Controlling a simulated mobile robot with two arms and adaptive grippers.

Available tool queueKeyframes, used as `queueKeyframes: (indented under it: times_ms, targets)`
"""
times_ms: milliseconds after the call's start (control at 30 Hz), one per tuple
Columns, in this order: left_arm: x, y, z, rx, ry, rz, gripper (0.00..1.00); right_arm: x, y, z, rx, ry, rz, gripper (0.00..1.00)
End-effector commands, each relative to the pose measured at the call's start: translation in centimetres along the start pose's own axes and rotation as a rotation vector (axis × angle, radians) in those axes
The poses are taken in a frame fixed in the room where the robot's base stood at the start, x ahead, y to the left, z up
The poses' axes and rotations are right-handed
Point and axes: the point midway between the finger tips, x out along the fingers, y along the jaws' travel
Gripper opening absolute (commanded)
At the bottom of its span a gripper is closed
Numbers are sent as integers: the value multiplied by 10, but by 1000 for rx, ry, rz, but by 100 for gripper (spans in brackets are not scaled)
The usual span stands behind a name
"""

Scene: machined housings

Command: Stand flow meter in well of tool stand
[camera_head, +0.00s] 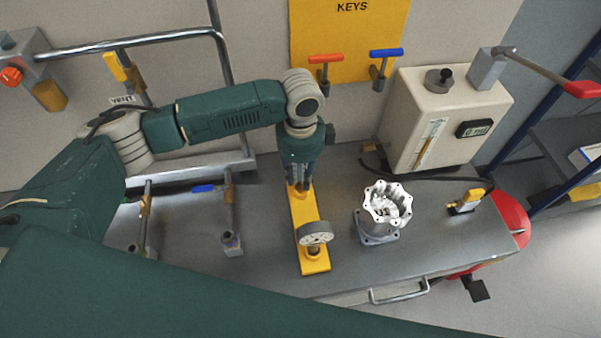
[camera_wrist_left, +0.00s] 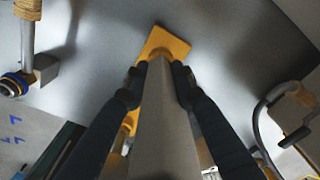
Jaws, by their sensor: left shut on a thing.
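My left gripper (camera_head: 302,184) points down over the back part of a yellow tool stand (camera_head: 307,209). In the left wrist view its two dark fingers (camera_wrist_left: 157,80) are shut on a long pale grey thing, which I take to be the flow meter (camera_wrist_left: 158,115). The stand's yellow end (camera_wrist_left: 168,40) shows just beyond the fingertips. The flow meter's lower end and the well under it are hidden, so I cannot tell whether it is inside. My right gripper is not in view.
A silver machined housing (camera_head: 384,215) stands right of the stand. Behind it is a cream box (camera_head: 440,118) with a dark cable. Pipe fittings (camera_head: 231,240) stand on the left. A yellow-handled valve (camera_head: 467,200) is near the right edge. The grey bench between stand and housing is clear.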

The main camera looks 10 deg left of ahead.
Motion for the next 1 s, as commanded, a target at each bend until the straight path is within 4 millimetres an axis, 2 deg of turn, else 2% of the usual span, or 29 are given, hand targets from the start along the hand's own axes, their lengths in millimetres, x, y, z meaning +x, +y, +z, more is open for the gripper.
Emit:
queueKeyframes:
  times_ms: [267, 300, 367, 400, 667, 767, 867, 1000]
  targets:
    - [7, 0, 0, 0, 1, 0, 0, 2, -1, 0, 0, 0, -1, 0]
    - [6, 0, 0, 0, 1, 0, 34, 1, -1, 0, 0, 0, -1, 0]
    - [6, 0, 0, 0, 1, 0, 46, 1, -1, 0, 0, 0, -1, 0]
    - [6, 0, 0, 0, 1, 0, 48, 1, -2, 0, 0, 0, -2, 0]
    - [6, 0, 0, 0, 0, 0, 48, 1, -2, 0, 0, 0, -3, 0]
    - [0, -1, 0, 0, 1, -2, 48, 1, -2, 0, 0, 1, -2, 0]
    - [-14, -1, 0, 1, 1, -4, 48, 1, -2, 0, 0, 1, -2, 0]
    - [-43, -2, -1, 1, 2, -5, 48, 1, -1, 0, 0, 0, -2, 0]
